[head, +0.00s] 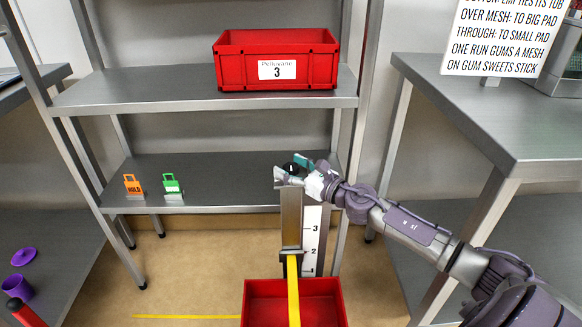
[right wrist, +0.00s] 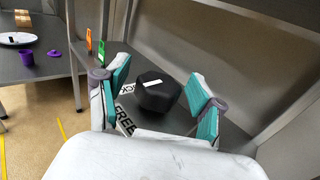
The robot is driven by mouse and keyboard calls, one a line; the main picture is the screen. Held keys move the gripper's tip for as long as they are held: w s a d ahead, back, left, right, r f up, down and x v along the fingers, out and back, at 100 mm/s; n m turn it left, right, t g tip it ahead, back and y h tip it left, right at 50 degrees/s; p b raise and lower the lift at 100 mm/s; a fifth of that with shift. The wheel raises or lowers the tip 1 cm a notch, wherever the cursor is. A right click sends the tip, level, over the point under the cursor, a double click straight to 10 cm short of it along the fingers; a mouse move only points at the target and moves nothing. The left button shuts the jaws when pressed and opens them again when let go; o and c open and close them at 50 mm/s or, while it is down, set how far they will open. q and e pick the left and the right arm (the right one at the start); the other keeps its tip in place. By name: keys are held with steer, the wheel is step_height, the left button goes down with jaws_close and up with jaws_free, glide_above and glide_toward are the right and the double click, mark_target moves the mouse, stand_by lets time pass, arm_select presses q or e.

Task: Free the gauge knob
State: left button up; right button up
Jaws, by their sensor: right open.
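The gauge knob is a black, faceted knob (right wrist: 158,92) with a white mark on its top face. It sits at the top of a grey metal post (head: 291,215) in the head view. My right gripper (head: 294,168) is at the top of the post. In the right wrist view its teal-padded fingers (right wrist: 161,90) stand apart, one on each side of the knob, with visible gaps. My left gripper is not in view.
A numbered scale (head: 312,240) stands beside the post. A yellow strip (head: 293,290) runs down into a red tub (head: 265,290). Orange (head: 133,185) and green (head: 171,184) tags stand on the lower shelf (head: 225,175). A red bin (head: 232,70) sits above. A table (head: 490,110) is at right.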

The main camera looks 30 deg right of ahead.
steer(key=shift+s, duration=0.1)
steer(key=v, duration=1.2)
steer(key=shift+d, duration=0.1)
